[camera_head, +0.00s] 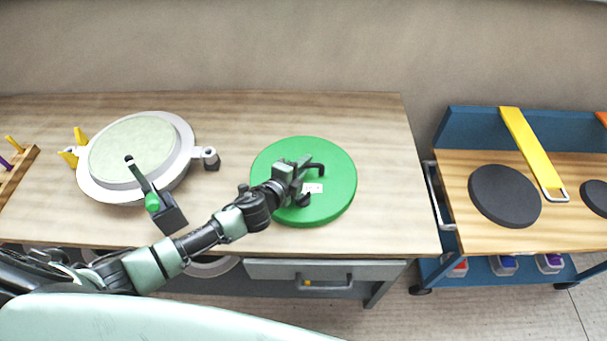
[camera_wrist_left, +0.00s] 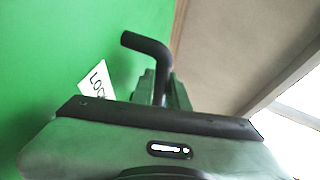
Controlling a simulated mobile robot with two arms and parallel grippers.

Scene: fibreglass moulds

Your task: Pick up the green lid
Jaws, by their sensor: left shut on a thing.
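The green lid (camera_head: 335,197) is a round disc on the right half of the wooden table, lying flat on it or just above it; I cannot tell which. It carries a black bar handle (camera_head: 316,167) and a small white label (camera_head: 312,188). My left gripper (camera_head: 296,178) reaches over the lid from the left and is shut on its handle. In the left wrist view the green lid (camera_wrist_left: 60,55) fills the left side, and the bent black handle (camera_wrist_left: 148,46) rises from between the fingers. Part of the handle is hidden by the gripper. My right gripper is not in view.
A round grey mould (camera_head: 135,155) with a pale green top stands on the wooden table (camera_head: 385,140) to the left. A blue cart (camera_head: 470,130) at the right holds black discs (camera_head: 504,196) and a yellow bar (camera_head: 530,150). The table is clear between mould and lid.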

